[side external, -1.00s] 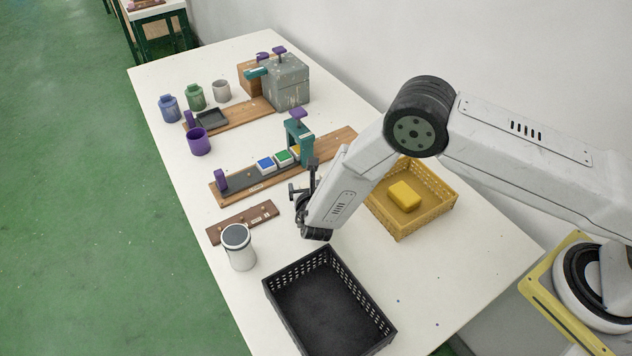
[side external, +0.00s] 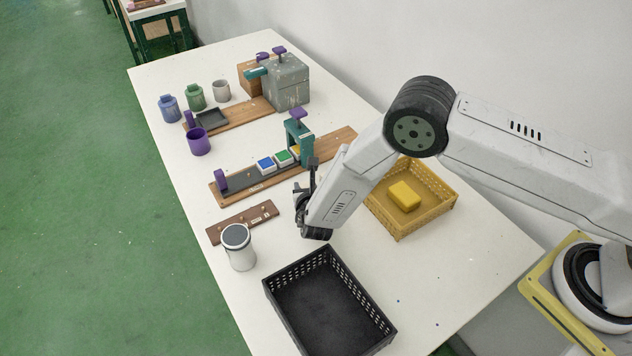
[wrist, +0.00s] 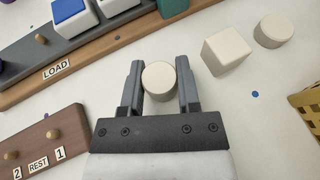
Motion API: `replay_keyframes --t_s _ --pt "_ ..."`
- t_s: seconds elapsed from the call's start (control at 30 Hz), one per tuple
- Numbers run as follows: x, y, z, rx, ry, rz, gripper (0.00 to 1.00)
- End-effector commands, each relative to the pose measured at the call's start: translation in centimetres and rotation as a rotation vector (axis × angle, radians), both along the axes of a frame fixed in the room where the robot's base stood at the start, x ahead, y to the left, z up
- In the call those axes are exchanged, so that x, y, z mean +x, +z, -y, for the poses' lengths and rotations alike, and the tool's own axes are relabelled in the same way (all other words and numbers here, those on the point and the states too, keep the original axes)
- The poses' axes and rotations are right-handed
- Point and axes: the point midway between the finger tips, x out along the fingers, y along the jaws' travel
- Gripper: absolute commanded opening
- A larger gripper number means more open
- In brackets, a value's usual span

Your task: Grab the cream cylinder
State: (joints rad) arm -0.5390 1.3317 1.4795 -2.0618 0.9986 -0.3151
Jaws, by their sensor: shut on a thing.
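In the wrist view a cream cylinder (wrist: 158,80) stands between the two fingers of my gripper (wrist: 159,72), which is shut on it. A second round cream piece (wrist: 273,31) and a cream cube (wrist: 226,52) sit on the white table to the right of the gripper, apart from it. In the side view my gripper (side external: 306,195) is low over the table, near the front of the plank with the colored blocks. The cream pieces are hidden behind my arm there.
A plank marked LOAD (wrist: 57,70) lies just left of the gripper, and a brown REST rack (wrist: 40,145) at lower left. A black basket (side external: 272,290), a yellow basket (side external: 400,233) with a yellow block (side external: 405,196), and a white canister (side external: 238,248) stand around.

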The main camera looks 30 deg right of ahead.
Motion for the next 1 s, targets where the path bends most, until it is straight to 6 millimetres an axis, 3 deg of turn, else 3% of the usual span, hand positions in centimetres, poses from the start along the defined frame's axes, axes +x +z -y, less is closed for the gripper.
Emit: replay_keyframes --t_s 0.37,0.67,1.0 --pt "0.0 0.7 0.0 0.000 0.000 0.000 0.00" --pt "0.0 3.4 0.0 0.001 0.000 0.004 0.00" --pt "-3.2 7.1 0.8 0.000 0.001 0.002 0.00"
